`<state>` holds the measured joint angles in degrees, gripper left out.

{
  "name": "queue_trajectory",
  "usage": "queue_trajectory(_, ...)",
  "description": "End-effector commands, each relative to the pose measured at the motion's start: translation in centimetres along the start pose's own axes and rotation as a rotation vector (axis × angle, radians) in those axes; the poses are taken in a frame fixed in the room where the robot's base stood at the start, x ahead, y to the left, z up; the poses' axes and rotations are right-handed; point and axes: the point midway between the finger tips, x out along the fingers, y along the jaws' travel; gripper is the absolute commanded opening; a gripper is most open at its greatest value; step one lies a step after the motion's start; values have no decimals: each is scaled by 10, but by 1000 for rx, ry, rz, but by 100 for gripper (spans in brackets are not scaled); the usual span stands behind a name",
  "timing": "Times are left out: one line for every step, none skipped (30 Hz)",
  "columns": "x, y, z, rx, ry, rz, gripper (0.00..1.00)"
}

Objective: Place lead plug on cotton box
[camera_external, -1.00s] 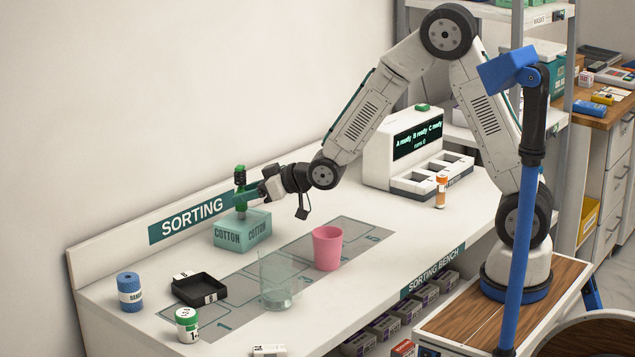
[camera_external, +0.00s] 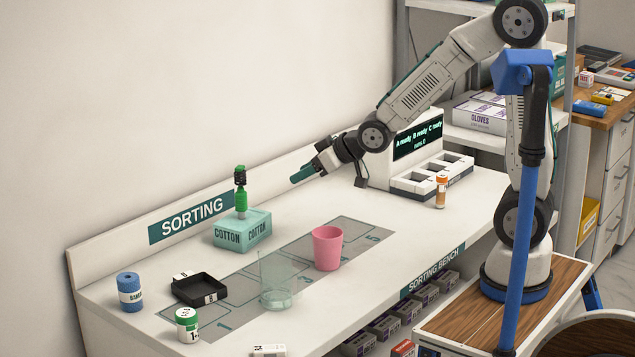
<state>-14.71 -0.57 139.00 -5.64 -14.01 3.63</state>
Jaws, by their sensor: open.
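The lead plug (camera_external: 241,197), green with a black upper part, stands upright on top of the cotton box (camera_external: 243,233). The cotton box is a teal box marked COTTON and sits on the bench below the SORTING sign. My gripper (camera_external: 302,173) is open and empty, to the right of the plug and clear of it, above the back of the bench. Its fingers point left toward the plug.
A pink cup (camera_external: 327,248) and a clear beaker (camera_external: 276,280) stand on the grey mat (camera_external: 352,236). A black tray (camera_external: 200,289), a blue bandage roll (camera_external: 130,291) and a green-capped jar (camera_external: 187,324) are at the left. A device with a dark screen (camera_external: 418,140) and an orange vial (camera_external: 441,190) are at the right.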

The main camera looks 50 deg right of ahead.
Motion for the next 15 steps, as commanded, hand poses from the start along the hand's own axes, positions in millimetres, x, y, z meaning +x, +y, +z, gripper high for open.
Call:
queue_trajectory(-27, 16, 2, 17, -57, 33, 47)
queue_trajectory(-42, 23, 7, 28, -103, 50, 47)
queue_trajectory(-62, 32, 15, 44, -164, 71, 47)
queue_trajectory(-78, 38, 22, 56, -210, 85, 47)
queue_trajectory(-94, 43, 30, 70, -257, 98, 47)
queue_trajectory(-116, 49, 40, 88, -318, 113, 47)
queue_trajectory(-133, 52, 48, 103, -364, 123, 47)
queue_trajectory(-151, 54, 56, 118, -409, 132, 47)
queue_trajectory(-174, 57, 68, 138, -471, 141, 47)
queue_trajectory(-191, 57, 77, 152, -514, 147, 47)
queue_trajectory(-207, 57, 86, 167, -556, 151, 47)
queue_trajectory(-228, 56, 97, 185, -609, 155, 47)
queue_trajectory(-242, 55, 105, 198, -646, 157, 47)
queue_trajectory(-255, 54, 112, 211, -679, 157, 47)
queue_trajectory(-271, 51, 120, 226, -720, 157, 47)
